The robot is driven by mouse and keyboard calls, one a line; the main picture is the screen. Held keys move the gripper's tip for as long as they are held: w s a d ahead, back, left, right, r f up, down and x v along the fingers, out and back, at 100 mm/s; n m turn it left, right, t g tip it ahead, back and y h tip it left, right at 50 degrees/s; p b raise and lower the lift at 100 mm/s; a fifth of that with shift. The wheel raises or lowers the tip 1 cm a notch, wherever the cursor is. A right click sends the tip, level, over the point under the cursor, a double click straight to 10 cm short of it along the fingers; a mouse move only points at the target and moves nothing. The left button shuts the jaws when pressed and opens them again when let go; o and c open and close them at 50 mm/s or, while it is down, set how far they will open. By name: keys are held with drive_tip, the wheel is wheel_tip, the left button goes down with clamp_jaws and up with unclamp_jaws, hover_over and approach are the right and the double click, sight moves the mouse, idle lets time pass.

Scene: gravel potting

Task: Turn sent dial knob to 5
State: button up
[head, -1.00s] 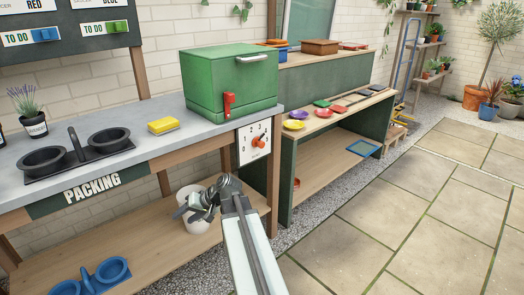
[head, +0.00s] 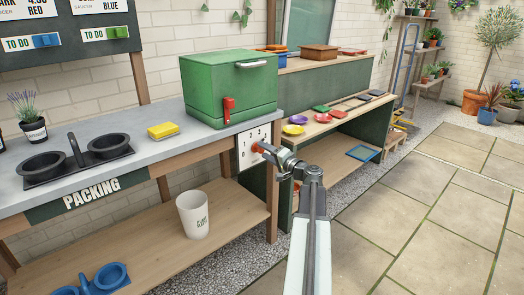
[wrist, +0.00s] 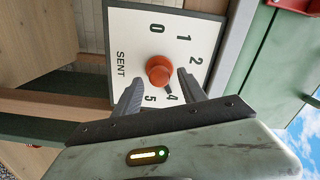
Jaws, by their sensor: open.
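The sent dial is a white panel (wrist: 125,35) marked SENT, on the front of the bench; it also shows in the head view (head: 243,155). Its round orange knob (wrist: 159,70) sits in the middle of a ring of numbers; 0, 1, 2, 4 and 5 are readable in the wrist view. A dark mark runs from the knob towards the 4; whether it is the pointer I cannot tell. My gripper (wrist: 160,82) is open, its fingers on either side of the knob near their tips. Contact is not clear. In the head view my gripper (head: 268,150) partly covers the dial.
A green box (head: 225,85) with a red lever (head: 228,108) stands on the bench above the dial. A yellow block (head: 163,130) lies to its left. A white bucket (head: 193,215) stands on the lower shelf. Paving (head: 400,225) to the right is clear.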

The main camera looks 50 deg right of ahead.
drive_tip(key=shift+w+d, duration=0.1)
drive_tip(key=shift+w, duration=1.05)
clamp_jaws()
drive_tip(key=m, duration=0.4)
drive_tip(key=shift+f, duration=0.1)
drive_tip(key=shift+m, duration=1.9)
unclamp_jaws()
